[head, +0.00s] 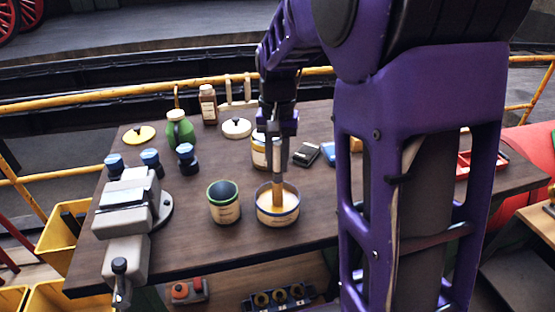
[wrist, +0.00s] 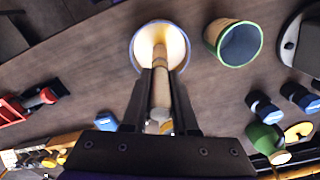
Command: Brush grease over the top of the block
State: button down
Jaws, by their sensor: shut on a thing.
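My gripper (head: 279,150) is shut on an upright brush (head: 279,190) above the bench. The brush reaches down into a round tin of pale grease (head: 277,216). In the wrist view the brush (wrist: 160,90) runs between the fingers of my gripper (wrist: 160,78) toward the tin (wrist: 137,48). The brush's end is inside the tin, and I cannot tell how deep it is in the grease. A grey vise (head: 125,215) stands at the bench's left end with pale metal at its top. I cannot tell whether that metal is a separate block.
A green-rimmed pot (head: 224,203) stands close left of the tin. Several dark blue-topped pieces (head: 150,162), a green jug (head: 179,131) and a brown bottle (head: 208,104) stand farther left and back. Another tin (head: 259,150) stands behind my gripper. Bare wood (head: 200,240) lies between vise and tin.

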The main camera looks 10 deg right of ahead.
aim_at(277, 143)
jog(key=shift+r+p, duration=1)
jog(key=shift+r, duration=2.5)
